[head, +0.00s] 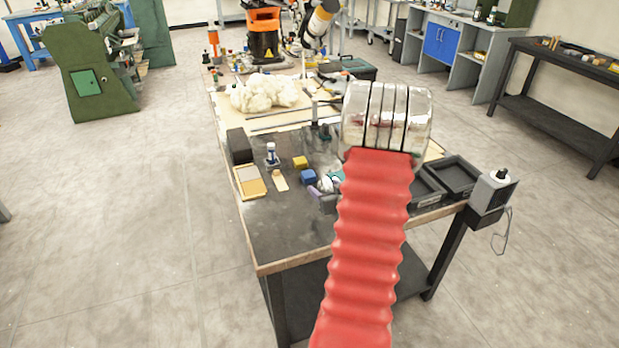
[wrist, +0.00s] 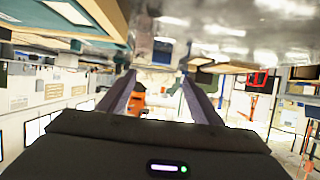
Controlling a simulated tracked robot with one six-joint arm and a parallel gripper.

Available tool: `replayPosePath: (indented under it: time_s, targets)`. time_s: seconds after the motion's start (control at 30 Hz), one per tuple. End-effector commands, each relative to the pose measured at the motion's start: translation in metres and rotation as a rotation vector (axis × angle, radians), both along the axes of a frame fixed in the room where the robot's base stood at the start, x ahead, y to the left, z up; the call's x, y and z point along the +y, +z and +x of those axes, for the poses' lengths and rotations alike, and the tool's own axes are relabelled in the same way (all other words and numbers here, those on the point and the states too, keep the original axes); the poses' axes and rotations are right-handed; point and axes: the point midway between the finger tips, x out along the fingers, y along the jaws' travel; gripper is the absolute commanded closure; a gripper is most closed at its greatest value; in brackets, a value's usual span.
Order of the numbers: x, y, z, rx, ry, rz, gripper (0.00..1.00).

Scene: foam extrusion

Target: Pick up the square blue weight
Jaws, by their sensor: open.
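The square blue weight (head: 308,177) sits on the dark tabletop in the head view, near the middle of the table and left of my arm. A yellow block (head: 300,162) stands just behind it, and a greyish-purple piece (head: 328,203) lies to its front right. My gripper (wrist: 157,82) shows in the wrist view, its two fingers spread with nothing between them. In the head view my red arm hides it. The wrist view looks upside down; a small dark-blue block shows beyond the fingertips, and I cannot tell whether it is the weight.
The table (head: 285,236) has a bare front left area. A black block (head: 238,146) and a pale wooden panel (head: 249,182) lie at its left edge. Black trays (head: 455,177) and a grey device (head: 492,190) are at the right. White foam (head: 266,92) lies behind.

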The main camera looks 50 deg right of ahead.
Motion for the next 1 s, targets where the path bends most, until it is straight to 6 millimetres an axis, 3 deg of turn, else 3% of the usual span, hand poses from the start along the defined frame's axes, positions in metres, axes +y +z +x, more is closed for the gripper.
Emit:
replayPosePath:
  time_s: [0.27, 0.7, 1.0]
  targets:
    - [-0.006, -0.006, 0.012, 0.000, 0.001, 0.000, 0.41]
    - [-0.036, -0.030, 0.061, 0.002, 0.001, 0.001, 0.41]
    - [-0.041, -0.033, 0.069, 0.001, -0.001, 0.000, 0.41]
